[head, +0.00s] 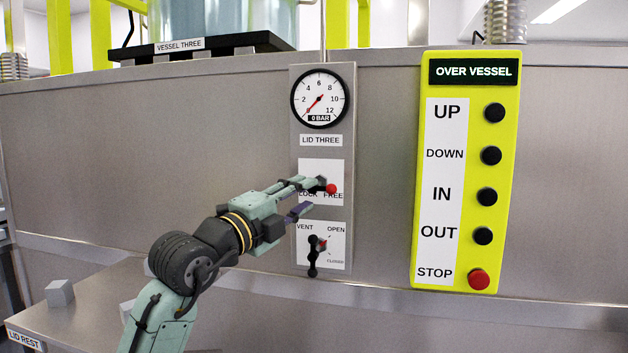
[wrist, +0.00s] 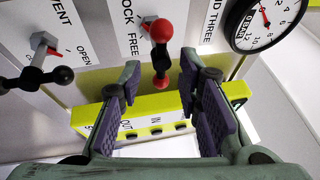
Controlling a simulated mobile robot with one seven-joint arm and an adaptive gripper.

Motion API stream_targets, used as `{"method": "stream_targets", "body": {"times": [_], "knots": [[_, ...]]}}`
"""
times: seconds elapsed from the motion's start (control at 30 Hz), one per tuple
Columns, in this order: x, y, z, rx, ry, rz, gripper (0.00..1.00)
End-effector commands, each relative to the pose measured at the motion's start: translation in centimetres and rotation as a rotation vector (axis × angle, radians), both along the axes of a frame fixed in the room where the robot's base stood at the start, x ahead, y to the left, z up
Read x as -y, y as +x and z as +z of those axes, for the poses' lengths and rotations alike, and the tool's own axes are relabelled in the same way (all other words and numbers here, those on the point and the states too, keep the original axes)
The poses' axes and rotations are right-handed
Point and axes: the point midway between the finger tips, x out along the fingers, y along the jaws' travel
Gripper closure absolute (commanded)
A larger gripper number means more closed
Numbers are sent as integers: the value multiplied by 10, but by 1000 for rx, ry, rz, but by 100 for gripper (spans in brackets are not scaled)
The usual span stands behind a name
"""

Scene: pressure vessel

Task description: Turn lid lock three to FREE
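The lid lock three handle, with a red ball (head: 331,188), is on the panel under the LID THREE label (head: 321,140). Its LOCK and FREE words are partly covered by my gripper in the head view. In the wrist view the handle (wrist: 161,62) has a red ball at the top and a dark knob below it. My gripper (head: 312,196) is open at the handle. In the wrist view its two fingers (wrist: 160,80) stand on either side of the handle, with gaps visible. I cannot tell for certain which word the handle points to.
The vent handle (head: 314,256) is just below the lock on the same panel. The pressure gauge (head: 319,97) above reads about 0 bar. The yellow OVER VESSEL button box (head: 500,160) sticks out to the right. The lid rest ledge (head: 90,310) is at lower left.

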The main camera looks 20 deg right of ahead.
Motion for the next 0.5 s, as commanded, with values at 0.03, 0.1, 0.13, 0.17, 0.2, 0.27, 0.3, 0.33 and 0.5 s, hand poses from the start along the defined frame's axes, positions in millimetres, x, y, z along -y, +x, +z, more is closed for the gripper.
{"method": "stream_targets", "body": {"times": [0.03, 0.1, 0.13, 0.17, 0.2, 0.27, 0.3, 0.33, 0.5], "knots": [[8, 5, 6, 0, -1, -2, 69], [18, 11, 7, 0, 0, -1, 69], [21, 13, 8, 1, -1, -1, 69], [24, 15, 9, 1, -1, -1, 69], [28, 18, 9, 0, -1, 0, 69], [32, 21, 10, 1, -1, 0, 69], [34, 22, 10, 1, -2, 1, 69], [35, 23, 10, 2, -1, 1, 69], [38, 25, 9, 2, -2, 2, 69]]}}
